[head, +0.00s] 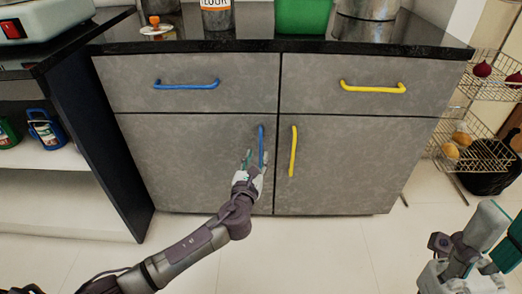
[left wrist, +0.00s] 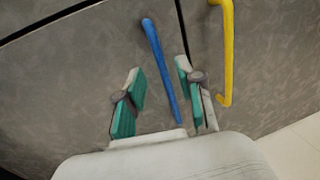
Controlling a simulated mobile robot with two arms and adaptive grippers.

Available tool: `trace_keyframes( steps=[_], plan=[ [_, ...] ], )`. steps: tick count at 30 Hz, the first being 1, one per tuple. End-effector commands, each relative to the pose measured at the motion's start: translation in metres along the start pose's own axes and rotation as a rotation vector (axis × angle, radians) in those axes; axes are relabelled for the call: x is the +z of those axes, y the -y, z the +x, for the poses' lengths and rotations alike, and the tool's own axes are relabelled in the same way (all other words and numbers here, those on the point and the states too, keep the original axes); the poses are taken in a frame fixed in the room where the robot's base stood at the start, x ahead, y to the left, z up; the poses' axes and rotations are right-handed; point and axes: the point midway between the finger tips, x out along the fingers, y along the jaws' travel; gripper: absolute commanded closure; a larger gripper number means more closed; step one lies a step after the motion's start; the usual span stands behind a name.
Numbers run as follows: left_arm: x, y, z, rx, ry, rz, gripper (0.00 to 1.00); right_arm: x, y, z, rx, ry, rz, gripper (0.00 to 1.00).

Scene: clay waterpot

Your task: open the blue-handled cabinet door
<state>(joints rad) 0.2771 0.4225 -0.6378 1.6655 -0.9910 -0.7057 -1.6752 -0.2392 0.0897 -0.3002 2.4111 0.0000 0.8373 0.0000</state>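The grey cabinet door (head: 190,165) with the vertical blue handle (head: 262,143) is shut, at the lower left of the cabinet. My left gripper (head: 255,162) is at the lower part of this handle. In the left wrist view the blue handle (left wrist: 160,70) runs between the two teal-padded fingers (left wrist: 160,95), with gaps on both sides. The left gripper is open around the handle, not closed on it. My right gripper (head: 488,240) is at the lower right, away from the cabinet, with its fingers apart and nothing between them.
The right door has a yellow handle (head: 293,151), close beside the blue one. Drawers above have a blue handle (head: 187,85) and a yellow handle (head: 373,87). A wire rack (head: 475,153) stands at right, open shelves (head: 40,185) at left. The floor in front is clear.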

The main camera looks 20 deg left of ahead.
Motion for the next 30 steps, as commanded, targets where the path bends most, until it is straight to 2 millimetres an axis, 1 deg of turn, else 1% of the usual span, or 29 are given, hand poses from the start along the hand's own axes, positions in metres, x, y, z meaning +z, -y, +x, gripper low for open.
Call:
trace_keyframes(
  steps=[1, 3, 6, 9, 14, 21, 22, 28, 29, 30],
  plan=[
    [-0.002, 0.0, 0.012, 0.002, 0.003, -0.002, 0.63, 0.001, 0.0, -0.002, -0.005, -0.016, -0.002, 0.6],
    [-0.003, 0.0, 0.025, 0.002, 0.002, -0.002, 0.63, 0.002, 0.0, 0.001, -0.011, -0.03, -0.004, 0.6],
    [-0.003, 0.0, 0.04, 0.001, 0.001, -0.002, 0.63, 0.003, 0.0, 0.004, -0.018, -0.048, -0.006, 0.6],
    [-0.002, 0.0, 0.05, 0.001, 0.001, -0.002, 0.63, 0.003, 0.001, 0.007, -0.024, -0.059, -0.008, 0.6],
    [-0.001, 0.0, 0.058, 0.0, -0.001, -0.002, 0.63, 0.003, 0.001, 0.01, -0.028, -0.068, -0.009, 0.6],
    [0.0, 0.0, 0.059, 0.0, -0.001, -0.002, 0.63, 0.003, 0.001, 0.011, -0.028, -0.068, -0.009, 0.6],
    [0.0, 0.0, 0.059, 0.0, -0.001, -0.002, 0.65, 0.003, 0.001, 0.011, -0.028, -0.068, -0.009, 0.6],
    [-0.001, 0.0, 0.059, 0.0, -0.001, -0.002, 0.98, 0.003, 0.001, 0.011, -0.028, -0.068, -0.009, 0.6],
    [-0.001, 0.0, 0.059, 0.0, -0.001, -0.002, 1.0, 0.003, 0.001, 0.011, -0.028, -0.068, -0.009, 0.6],
    [-0.001, 0.0, 0.059, 0.0, -0.001, -0.002, 1.0, 0.003, 0.001, 0.011, -0.028, -0.068, -0.009, 0.6]
  ],
)
